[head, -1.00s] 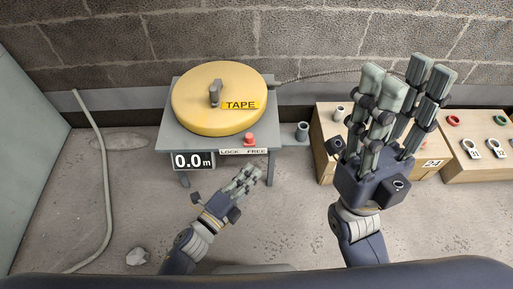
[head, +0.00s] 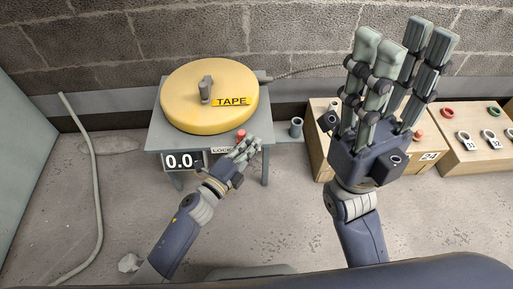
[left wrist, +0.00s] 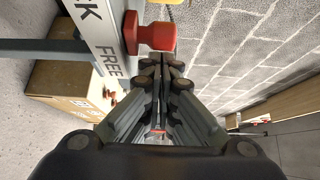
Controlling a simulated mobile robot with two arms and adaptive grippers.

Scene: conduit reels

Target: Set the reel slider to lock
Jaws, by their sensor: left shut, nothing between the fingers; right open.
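The yellow tape reel (head: 185,108) sits on a grey stand (head: 160,130) in the head view. Its red slider knob (head: 240,134) is at the stand's front edge, at the FREE end of the label. The knob also shows in the left wrist view (left wrist: 152,36), beside the word FREE (left wrist: 108,62). My left gripper (head: 250,146) is shut and empty, its fingertips just in front of and right of the knob. It covers the word FREE in the head view. I cannot tell whether it touches the knob. My right gripper (head: 400,50) is open and empty, raised at the right.
The display (head: 182,161) on the stand's front reads 0.0. A grey cup-like piece (head: 296,127) is right of the stand. Wooden boxes with tagged rings (head: 465,150) stand at the right. A pale conduit (head: 92,180) lies on the floor at the left.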

